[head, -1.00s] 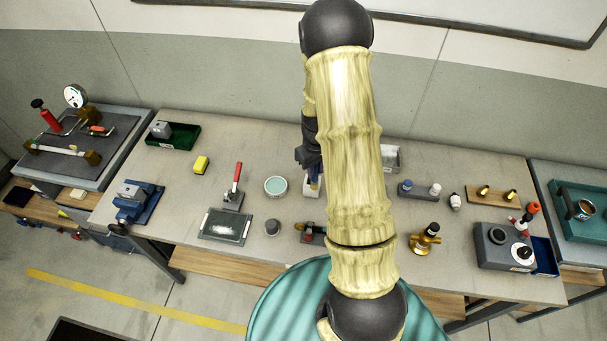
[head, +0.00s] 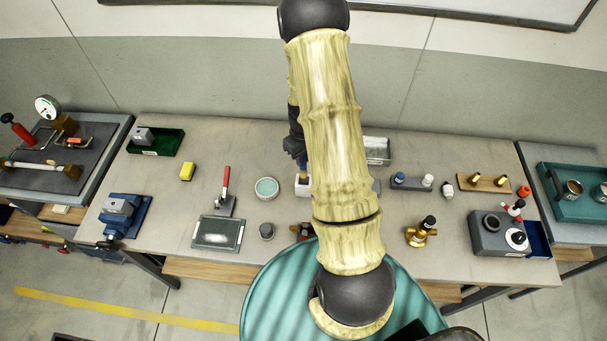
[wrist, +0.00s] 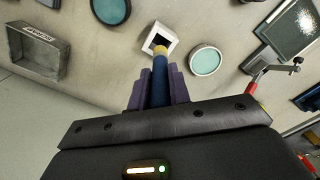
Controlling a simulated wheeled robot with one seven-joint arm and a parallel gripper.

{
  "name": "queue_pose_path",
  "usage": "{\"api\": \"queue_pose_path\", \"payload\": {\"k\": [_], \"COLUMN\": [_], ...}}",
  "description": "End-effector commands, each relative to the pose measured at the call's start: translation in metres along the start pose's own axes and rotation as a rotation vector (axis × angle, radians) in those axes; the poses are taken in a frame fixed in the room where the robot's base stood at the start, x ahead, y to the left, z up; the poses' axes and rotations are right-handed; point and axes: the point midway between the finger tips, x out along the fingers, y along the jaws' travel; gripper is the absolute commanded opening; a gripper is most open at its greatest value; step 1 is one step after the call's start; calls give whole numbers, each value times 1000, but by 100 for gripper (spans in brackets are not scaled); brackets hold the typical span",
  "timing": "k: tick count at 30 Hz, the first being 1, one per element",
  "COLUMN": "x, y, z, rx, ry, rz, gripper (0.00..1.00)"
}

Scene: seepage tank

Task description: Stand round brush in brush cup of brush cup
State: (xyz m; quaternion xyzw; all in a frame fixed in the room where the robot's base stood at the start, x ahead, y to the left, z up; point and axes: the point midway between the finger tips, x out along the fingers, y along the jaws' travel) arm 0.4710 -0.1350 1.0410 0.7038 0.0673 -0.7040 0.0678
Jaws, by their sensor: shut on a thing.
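My gripper (wrist: 154,88) is shut on the round brush (wrist: 159,72), which has a blue handle and a tan tip and points away from the wrist. The brush cup (wrist: 171,42), a white square block with a dark square opening, lies just past the tip in the wrist view. The tip overlaps the near side of the opening; I cannot tell whether it is inside or above. In the head view the brush cup (head: 301,189) shows at the left edge of my arm, which hides part of it and most of the gripper.
A round teal-topped dish (wrist: 205,61) stands close beside the cup. A grey labelled bin (wrist: 36,54) and a dark round dish (wrist: 111,10) are nearby. A red-handled tool (head: 226,190) and a framed plate (head: 217,232) stand to the left on the bench.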

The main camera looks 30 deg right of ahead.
Motion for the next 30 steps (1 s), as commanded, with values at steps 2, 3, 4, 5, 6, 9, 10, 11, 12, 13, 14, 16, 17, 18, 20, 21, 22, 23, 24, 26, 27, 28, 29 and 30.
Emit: {"api": "queue_pose_path", "payload": {"k": [2, 3, 4, 5, 6, 9, 10, 11, 12, 13, 14, 16, 17, 18, 20, 21, 22, 23, 24, 26, 27, 28, 29, 30], "x": [10, 17, 20, 24, 28, 34, 34, 35, 35, 35, 35, 35, 35, 35, 37, 40, 43, 46, 51, 58, 62, 64, 67, 69], "y": [0, -1, 0, -1, 0, 0, 0, 0, 0, 0, 0, 0, 0, 0, 0, 0, -1, -1, -1, 0, 0, 0, 0, 0], "z": [1, 1, 1, 1, 1, 0, 0, -1, -1, -1, -1, -1, 0, 0, 0, 0, 1, 1, 1, 0, 0, 0, 1, 0], "rx": [0, 1, 1, 1, 1, 0, 0, 0, 0, 0, 0, 0, 0, 0, 0, 0, 0, 0, 0, 0, 0, 0, 0, 0], "ry": [-4, -5, -4, -3, -2, 0, 1, 1, 1, 1, 1, 1, 1, 1, 0, -2, -3, -3, -3, -3, -2, -2, -3, -2], "rz": [-3, -4, -3, -3, -2, -1, 0, 0, 0, 0, 0, 0, 0, 0, -1, -2, -3, -2, -2, -2, -2, -2, -2, -2], "gripper": [0, 0, 0, 0, 0, 0, 0, 0, 0, 0, 0, 0, 0, 0, 0, 0, 0, 0, 0, 0, 0, 0, 0, 0]}}
